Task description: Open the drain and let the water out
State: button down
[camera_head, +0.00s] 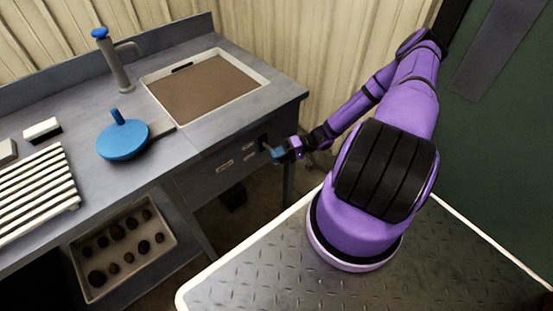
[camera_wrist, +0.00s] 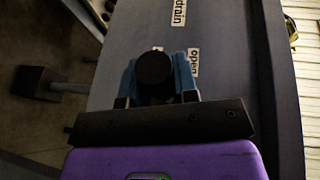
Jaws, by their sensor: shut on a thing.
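The sink (camera_head: 258,93) is set in the grey counter and holds flat, murky brown water (camera_head: 205,86). A round black knob (camera_wrist: 154,68) is on the counter's front panel, near the labels "drain" (camera_wrist: 179,13) and "open" (camera_wrist: 194,62). My gripper (camera_head: 275,153) reaches the right end of that panel. In the wrist view its blue fingers stand on either side of the knob and are shut on it. The fingers and my wrist hide much of the knob in the head view, and its turned position cannot be told.
A blue round pan-like thing (camera_head: 123,141), a white slatted rack (camera_head: 38,190) and a brush-like block (camera_head: 42,130) lie on the counter. A tray (camera_head: 88,290) of potatoes sits below.

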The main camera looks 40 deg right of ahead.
notch_tip(320, 180, up, 2)
jog(key=shift+w+r+m+g+h, duration=0.1)
jog(key=shift+m+g+h, duration=0.2)
jog(key=shift+m, duration=0.3)
jog(key=shift+w+r+m+g+h, duration=0.1)
jog(key=shift+m+g+h, duration=0.1)
jog(key=shift+m+g, duration=0.3)
jog(key=shift+w+r+m+g, duration=0.2)
jog(key=shift+r+m, duration=0.2)
jog(key=shift+m, duration=0.15)
jog(key=shift+w+r+m+g, duration=0.1)
jog(key=shift+r+m+g, duration=0.1)
jog(key=shift+r+m, duration=0.3)
jog(key=c, duration=0.9)
grip_release()
jog(key=shift+d, duration=0.1)
jog(key=v, duration=1)
jog(key=shift+d+r, duration=0.2)
jog(key=shift+d, duration=0.05)
jog(key=shift+s, duration=0.15)
